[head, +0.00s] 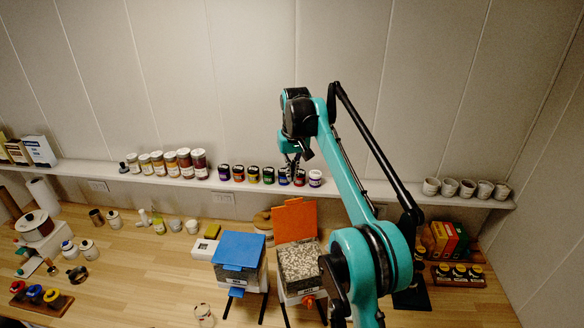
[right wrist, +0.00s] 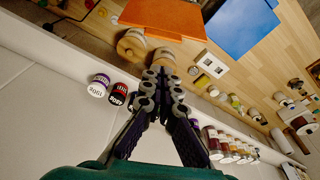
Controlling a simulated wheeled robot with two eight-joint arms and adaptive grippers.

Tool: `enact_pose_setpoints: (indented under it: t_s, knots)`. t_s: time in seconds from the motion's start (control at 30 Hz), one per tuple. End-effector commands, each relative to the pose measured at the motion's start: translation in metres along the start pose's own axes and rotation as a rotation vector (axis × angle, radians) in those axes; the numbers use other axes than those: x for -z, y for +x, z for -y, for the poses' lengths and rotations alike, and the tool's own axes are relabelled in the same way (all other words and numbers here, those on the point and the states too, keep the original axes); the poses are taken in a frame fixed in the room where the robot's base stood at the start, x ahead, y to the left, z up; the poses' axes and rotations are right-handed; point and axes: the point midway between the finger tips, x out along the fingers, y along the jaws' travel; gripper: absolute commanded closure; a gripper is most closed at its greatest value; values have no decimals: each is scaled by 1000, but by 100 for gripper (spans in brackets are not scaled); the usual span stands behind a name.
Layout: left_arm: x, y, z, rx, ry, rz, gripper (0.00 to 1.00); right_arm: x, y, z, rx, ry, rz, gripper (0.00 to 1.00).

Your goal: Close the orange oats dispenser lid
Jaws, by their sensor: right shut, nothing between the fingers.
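The orange lid (head: 296,220) stands raised at the back of the oats dispenser (head: 300,262). The dispenser's top is open and pale speckled flakes show inside. The orange lid also shows at the top of the right wrist view (right wrist: 168,16). My right gripper (head: 292,168) is above and behind the lid, near the wall shelf, apart from the lid. In the right wrist view its fingers (right wrist: 163,72) are shut together with nothing between them. My right arm hides part of the area right of the dispenser. My left gripper is not in view.
A blue-lidded dispenser (head: 240,250) stands just left, its lid down. The wall shelf (head: 340,187) carries small coloured jars (head: 254,175), spice jars and white cups (head: 450,187). A round wooden-topped canister (head: 263,222) stands behind. Orange and green boxes (head: 443,238) stand right.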

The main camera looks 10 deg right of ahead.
Motion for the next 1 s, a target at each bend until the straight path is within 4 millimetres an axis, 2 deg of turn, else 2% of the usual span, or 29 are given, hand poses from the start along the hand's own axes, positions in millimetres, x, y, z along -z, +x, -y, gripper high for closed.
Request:
enact_pose_setpoints:
  t_s: [0.03,0.1,0.2,0.37,0.57,0.93,1.0]
  knots:
    - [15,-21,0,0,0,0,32,13,-14,0,1,-1,17,100]
    - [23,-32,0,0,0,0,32,22,-15,0,1,-3,38,100]
    - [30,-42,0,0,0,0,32,29,-14,-1,2,-4,61,100]
    - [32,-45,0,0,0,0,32,32,-8,-1,3,-5,75,100]
    - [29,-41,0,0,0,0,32,30,17,-1,3,-5,76,100]
    - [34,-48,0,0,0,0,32,25,94,0,3,-5,75,100]
    - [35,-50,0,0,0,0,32,15,85,-1,3,-5,75,100]
